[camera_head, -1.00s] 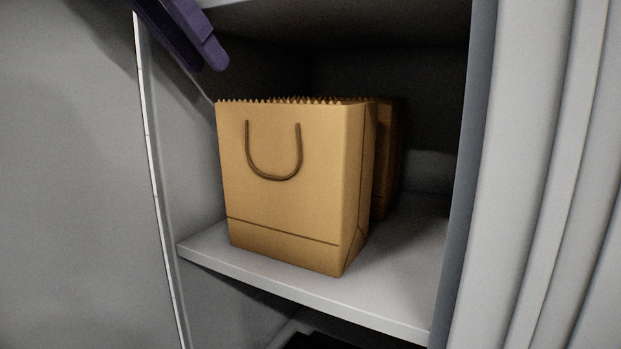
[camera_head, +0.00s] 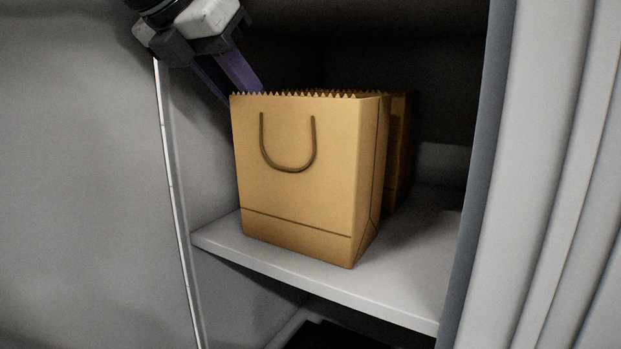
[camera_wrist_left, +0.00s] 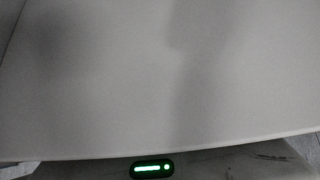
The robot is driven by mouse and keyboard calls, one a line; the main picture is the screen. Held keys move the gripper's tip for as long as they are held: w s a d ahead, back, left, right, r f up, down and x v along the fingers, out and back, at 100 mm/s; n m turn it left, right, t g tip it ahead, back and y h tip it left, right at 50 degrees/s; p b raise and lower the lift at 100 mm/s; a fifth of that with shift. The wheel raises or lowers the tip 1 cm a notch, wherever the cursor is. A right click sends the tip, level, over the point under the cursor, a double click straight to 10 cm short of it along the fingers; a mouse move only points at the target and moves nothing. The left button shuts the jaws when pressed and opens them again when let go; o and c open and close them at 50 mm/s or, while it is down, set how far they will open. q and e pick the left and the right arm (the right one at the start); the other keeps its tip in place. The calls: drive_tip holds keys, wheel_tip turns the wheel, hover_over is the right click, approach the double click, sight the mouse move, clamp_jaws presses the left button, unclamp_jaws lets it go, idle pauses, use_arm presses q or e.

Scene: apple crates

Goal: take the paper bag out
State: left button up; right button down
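The tan paper bag (camera_head: 305,195) stands upright on a shelf inside a grey compartment. It has a zigzag top edge and a dark looped handle on its front. My left gripper (camera_head: 241,88) comes down from the upper left at the bag's top left edge. Its two purple fingers are spread apart, one behind the rim and one by the bag's left side. Their tips are partly hidden by the bag, and I cannot tell whether they touch it. The left wrist view shows no fingers and no bag. My right gripper is not in view.
A second brown bag (camera_head: 399,150) stands close behind the first, mostly hidden. The shelf (camera_head: 315,286) has free room on the right. A grey wall (camera_head: 90,180) bounds the left and a ribbed pale panel (camera_head: 560,180) the right. A green light (camera_wrist_left: 152,169) shows in the wrist view.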

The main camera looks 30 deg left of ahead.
use_arm(q)
clamp_jaws()
drive_tip(key=shift+s+b, duration=0.1)
drive_tip(key=shift+b, duration=0.3)
drive_tip(key=s+a+b, duration=0.1)
drive_tip(key=s+b, duration=0.3)
drive_tip(key=s, duration=1.3)
drive_tip(key=shift+s+a, duration=0.35)
drive_tip(key=shift+a, duration=0.05)
drive_tip(key=shift+r, duration=0.1)
